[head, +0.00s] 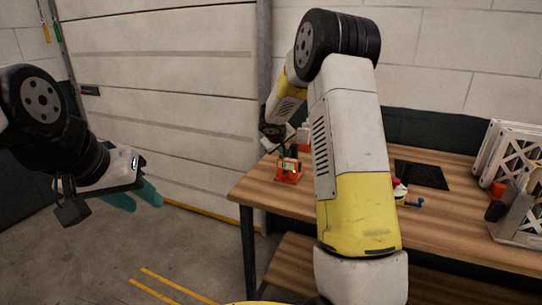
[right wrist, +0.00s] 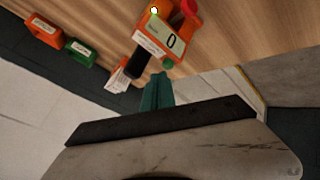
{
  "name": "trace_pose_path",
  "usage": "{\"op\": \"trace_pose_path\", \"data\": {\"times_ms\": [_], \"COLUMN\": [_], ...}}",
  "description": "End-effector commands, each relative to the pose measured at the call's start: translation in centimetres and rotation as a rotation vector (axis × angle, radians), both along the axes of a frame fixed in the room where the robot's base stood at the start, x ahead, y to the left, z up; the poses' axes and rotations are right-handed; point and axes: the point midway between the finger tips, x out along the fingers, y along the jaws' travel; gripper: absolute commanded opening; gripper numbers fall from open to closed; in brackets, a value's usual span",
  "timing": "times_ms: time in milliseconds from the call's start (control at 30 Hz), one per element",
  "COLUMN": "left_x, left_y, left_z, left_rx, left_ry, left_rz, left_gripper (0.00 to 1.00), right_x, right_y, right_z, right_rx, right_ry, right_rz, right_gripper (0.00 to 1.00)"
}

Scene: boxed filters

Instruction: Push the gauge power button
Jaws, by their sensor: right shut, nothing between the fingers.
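The gauge (right wrist: 168,40) is an orange device with a green patch and a white display reading 0, with a black cylinder on its side. A small bright round spot, apparently the power button (right wrist: 154,10), shows at the top edge of the right wrist view. In the head view the gauge (head: 288,174) stands near the table's left edge. My right gripper (right wrist: 157,90) is shut and empty, its teal fingertips pointing toward the gauge and apparently just short of it. My left gripper (head: 138,196) hangs left of the table, its teal fingers apart and empty.
The wooden table (head: 455,225) also holds a black flat panel (head: 421,175), a small blue, red and white item (head: 405,195) and white framed filters (head: 508,150). Orange (right wrist: 44,30) and green (right wrist: 79,53) labelled blocks lie beside the gauge. My right arm hides the table's middle.

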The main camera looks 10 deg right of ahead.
Motion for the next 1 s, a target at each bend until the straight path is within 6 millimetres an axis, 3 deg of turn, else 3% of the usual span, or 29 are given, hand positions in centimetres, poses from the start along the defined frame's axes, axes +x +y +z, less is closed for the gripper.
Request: {"op": "trace_pose_path", "data": {"times_ms": [600, 1000], "left_x": [0.0, 0.0], "left_y": [0.0, 0.0], "left_z": [0.0, 0.0], "left_rx": [0.000, 0.000], "left_ry": [0.000, 0.000], "left_rz": [0.000, 0.000], "left_gripper": [0.36, 0.36], "right_x": [0.1, 0.0], "right_y": [0.0, 0.0], "right_z": [5.6, 6.0], "right_rx": [0.001, -0.001], "right_ry": [-0.003, 0.000], "right_rz": [-0.001, -0.001], "right_gripper": [0.00, 0.00]}}
